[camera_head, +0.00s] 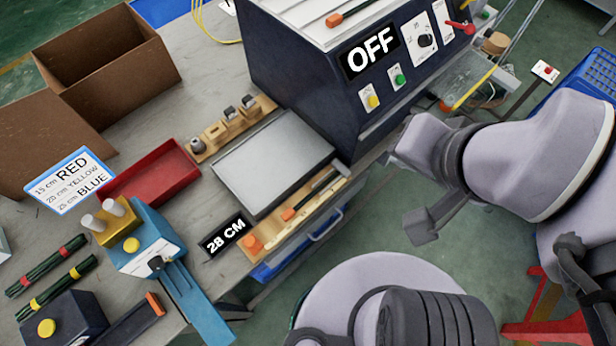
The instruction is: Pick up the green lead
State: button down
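Two dark green bundles that look like leads lie side by side on the grey bench at the far left. The upper green bundle (45,266) has red bands, and the lower green bundle (56,287) has yellow bands. I cannot tell single leads apart in them. My gripper (421,226) hangs at the right, over the floor beyond the bench edge, far from both bundles. Its fingers are seen from the side and I cannot tell whether they are open. I see nothing held in it.
A blue device (150,245) and a dark box with a yellow button (62,318) stand by the bundles. A red tray (150,183), brown bins (105,60), a length sign (75,180) and a "28 CM" display (225,235) are near. The large machine (310,85) reads OFF.

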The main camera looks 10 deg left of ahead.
aim_at(287, 214)
jog(key=k+j+u, duration=0.1)
jog(key=u, duration=0.25)
jog(key=j+u, duration=0.2)
jog(key=u, duration=0.15)
